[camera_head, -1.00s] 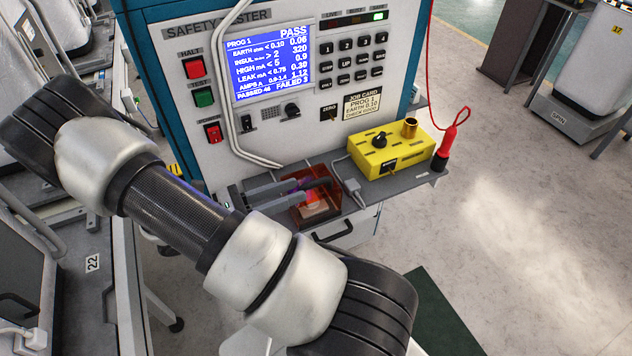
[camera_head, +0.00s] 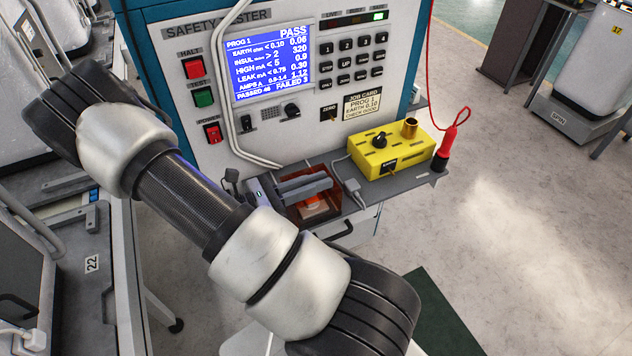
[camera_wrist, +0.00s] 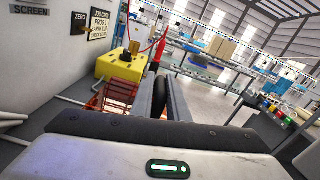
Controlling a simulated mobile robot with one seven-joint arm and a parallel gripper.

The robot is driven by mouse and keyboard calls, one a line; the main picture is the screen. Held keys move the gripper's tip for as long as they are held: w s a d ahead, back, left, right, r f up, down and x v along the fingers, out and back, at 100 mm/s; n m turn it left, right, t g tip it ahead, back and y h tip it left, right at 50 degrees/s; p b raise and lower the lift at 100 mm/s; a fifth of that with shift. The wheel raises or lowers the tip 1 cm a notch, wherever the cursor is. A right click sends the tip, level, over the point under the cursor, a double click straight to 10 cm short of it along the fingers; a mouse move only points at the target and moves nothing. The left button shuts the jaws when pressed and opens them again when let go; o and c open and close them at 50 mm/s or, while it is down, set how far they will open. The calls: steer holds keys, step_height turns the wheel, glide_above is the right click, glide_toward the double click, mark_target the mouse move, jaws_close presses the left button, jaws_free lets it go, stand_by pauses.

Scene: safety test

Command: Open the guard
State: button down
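The guard (camera_head: 331,203) is a see-through orange-red box on the tester's grey shelf, with a pale orange patch inside. It also shows in the wrist view (camera_wrist: 124,94), left of my fingers. My gripper (camera_head: 328,182) is over the guard's upper left part in the head view, its grey fingers close together and pointing right.
A yellow box (camera_head: 375,163) with a black knob and brass post stands right of the guard. A red probe (camera_head: 447,144) with a cord stands at the shelf's right end. A grey plug and cable (camera_head: 353,190) lie beside the guard. The tester's panel (camera_head: 225,160) rises behind.

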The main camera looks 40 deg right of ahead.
steer(key=w+d+b, duration=0.1)
steer(key=w+d, duration=0.1)
steer(key=w, duration=0.9)
steer(key=shift+d, duration=0.3)
steer(key=c, duration=1.8)
jaws_free()
steer(key=shift+w, duration=0.1)
steer(key=shift+o, duration=0.2)
steer(key=v, duration=1.7)
steer(key=shift+a, duration=0.2)
